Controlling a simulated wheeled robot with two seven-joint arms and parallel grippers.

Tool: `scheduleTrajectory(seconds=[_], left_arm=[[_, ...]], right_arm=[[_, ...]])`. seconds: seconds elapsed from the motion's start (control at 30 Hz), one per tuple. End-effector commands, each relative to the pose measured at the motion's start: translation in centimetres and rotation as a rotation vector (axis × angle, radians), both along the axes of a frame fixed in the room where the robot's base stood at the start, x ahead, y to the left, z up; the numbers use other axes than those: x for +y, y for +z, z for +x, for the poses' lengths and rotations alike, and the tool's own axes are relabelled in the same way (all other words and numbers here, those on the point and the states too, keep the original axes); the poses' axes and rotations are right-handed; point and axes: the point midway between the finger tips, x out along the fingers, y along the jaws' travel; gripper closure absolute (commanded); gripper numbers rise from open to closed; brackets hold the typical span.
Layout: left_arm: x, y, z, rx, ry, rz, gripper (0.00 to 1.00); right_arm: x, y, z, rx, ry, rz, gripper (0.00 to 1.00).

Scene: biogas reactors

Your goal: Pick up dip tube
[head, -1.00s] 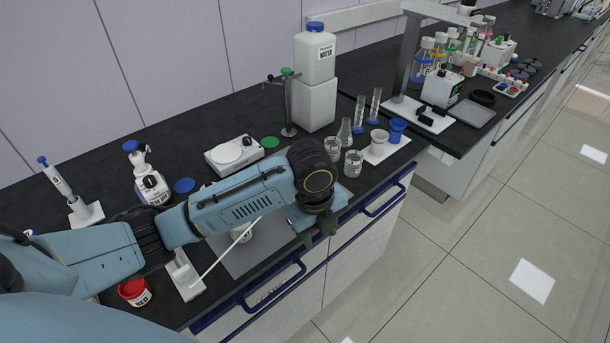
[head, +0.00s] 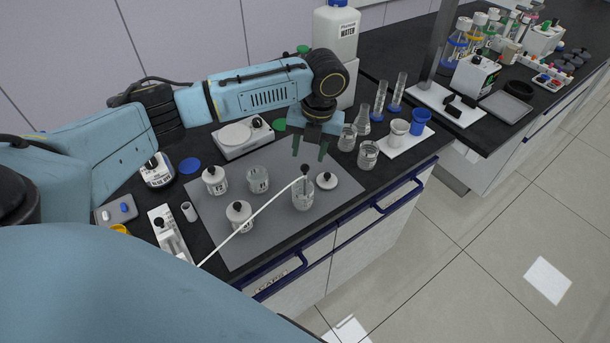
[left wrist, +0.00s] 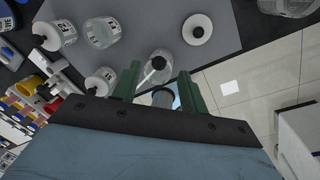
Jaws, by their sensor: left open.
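The dip tube has a dark top (head: 305,168) standing above an open glass jar (head: 303,197) on the grey mat. A thin white line (head: 250,219) slants from this top down to the lower left. My left gripper (head: 310,147) is open and empty, fingers pointing down, just above the dark top. In the left wrist view, a grey round end (left wrist: 163,97) shows between the green fingers (left wrist: 160,85), with the jar beyond it. I cannot tell whether the fingers touch it. My right gripper is out of view.
Jars with black-knobbed lids (head: 214,181) (head: 239,215) and an open jar (head: 258,180) stand on the mat (head: 225,248). A loose lid (head: 326,180) lies right of the dip tube. Beakers (head: 368,154) stand farther right.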

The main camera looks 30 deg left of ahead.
Motion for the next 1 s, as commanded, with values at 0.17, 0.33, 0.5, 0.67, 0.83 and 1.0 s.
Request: scheduleTrajectory(seconds=[0.17,0.33,0.5,0.67,0.83,1.0], left_arm=[[0.1,-1.2,-0.2,0.001,-0.001,0.002,0.57],[0.3,-3.6,-0.8,0.004,0.0,0.002,0.57],[0.6,-5.6,-0.9,0.001,-0.001,0.002,0.57],[0.6,-6.0,-0.9,-0.001,-0.001,0.002,0.57],[0.6,-6.0,-0.9,-0.001,-0.001,0.002,0.62],[0.6,-6.0,-0.9,-0.001,-0.001,0.002,0.84]], right_arm=[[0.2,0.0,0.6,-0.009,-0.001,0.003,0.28],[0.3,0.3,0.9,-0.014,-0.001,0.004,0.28],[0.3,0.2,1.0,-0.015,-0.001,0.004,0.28],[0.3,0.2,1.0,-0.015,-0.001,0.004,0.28],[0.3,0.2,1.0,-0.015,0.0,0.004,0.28],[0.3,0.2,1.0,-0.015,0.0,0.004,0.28]])
